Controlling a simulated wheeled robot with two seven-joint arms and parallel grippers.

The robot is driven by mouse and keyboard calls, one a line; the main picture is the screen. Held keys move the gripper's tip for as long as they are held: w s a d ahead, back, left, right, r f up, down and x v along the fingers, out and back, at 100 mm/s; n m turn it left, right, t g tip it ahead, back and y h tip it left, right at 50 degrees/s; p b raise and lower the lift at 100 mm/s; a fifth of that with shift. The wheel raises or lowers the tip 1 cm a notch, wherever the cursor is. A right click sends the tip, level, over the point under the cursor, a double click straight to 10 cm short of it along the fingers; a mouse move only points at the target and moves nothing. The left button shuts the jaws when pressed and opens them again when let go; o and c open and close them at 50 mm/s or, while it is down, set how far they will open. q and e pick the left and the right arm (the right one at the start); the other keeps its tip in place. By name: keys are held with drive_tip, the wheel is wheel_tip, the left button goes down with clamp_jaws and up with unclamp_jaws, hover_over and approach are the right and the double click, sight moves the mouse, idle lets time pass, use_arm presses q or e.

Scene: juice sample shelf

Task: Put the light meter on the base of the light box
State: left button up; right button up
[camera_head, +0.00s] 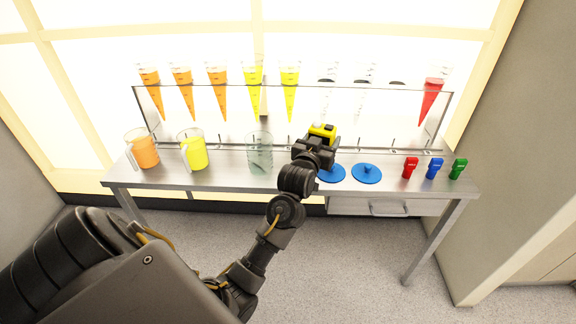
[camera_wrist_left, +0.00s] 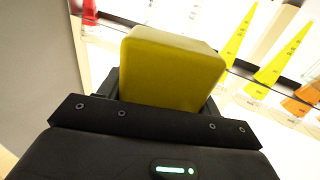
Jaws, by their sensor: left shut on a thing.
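My left gripper (camera_head: 316,143) is shut on a yellow block-shaped thing, the light meter (camera_head: 323,131). It holds it in front of the clear panel, near the middle of the rack. In the left wrist view the light meter (camera_wrist_left: 172,72) sits between the jaws, and its plain yellow back fills the middle. A long metal-framed rack with a clear panel and low metal base (camera_head: 228,149), apparently the light box, stands along the back of the table. The gripper hides part of that base. I cannot tell whether the meter touches it. My right gripper is not in view.
On the steel table (camera_head: 225,179) stand an orange jug (camera_head: 146,150), a yellow jug (camera_head: 196,151) and a clear glass jug (camera_head: 260,158). Blue discs (camera_head: 367,174) lie right of my gripper. Red (camera_head: 410,168), blue (camera_head: 434,168) and green (camera_head: 458,169) items stand farther right. Several cones hang in the rack.

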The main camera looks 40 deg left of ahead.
use_arm(q)
drive_tip(key=s+a+f, duration=0.1)
drive_tip(key=a+f, duration=0.1)
drive_tip(key=a, duration=0.1)
drive_tip(key=s+a+f, duration=0.1)
drive_tip(key=a+f, duration=0.2)
drive_tip(key=s+a+f, duration=0.1)
drive_tip(key=a+f, duration=0.1)
drive_tip(key=a, duration=0.1)
drive_tip(key=shift+s+f, duration=0.3)
drive_tip(key=shift+s, duration=0.1)
drive_tip(key=f, duration=0.3)
drive_tip(key=shift+s+a+f, duration=0.15)
drive_tip(key=shift+a+f, duration=0.2)
drive_tip(key=shift+f, duration=0.05)
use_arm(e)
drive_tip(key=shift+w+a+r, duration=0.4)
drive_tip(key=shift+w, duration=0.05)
use_arm(q)
drive_tip(key=shift+b, duration=0.3)
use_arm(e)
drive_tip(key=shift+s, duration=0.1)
use_arm(q)
drive_tip(key=o, duration=0.8)
drive_tip(key=shift+f, duration=0.15)
drive_tip(key=shift+o, duration=0.5)
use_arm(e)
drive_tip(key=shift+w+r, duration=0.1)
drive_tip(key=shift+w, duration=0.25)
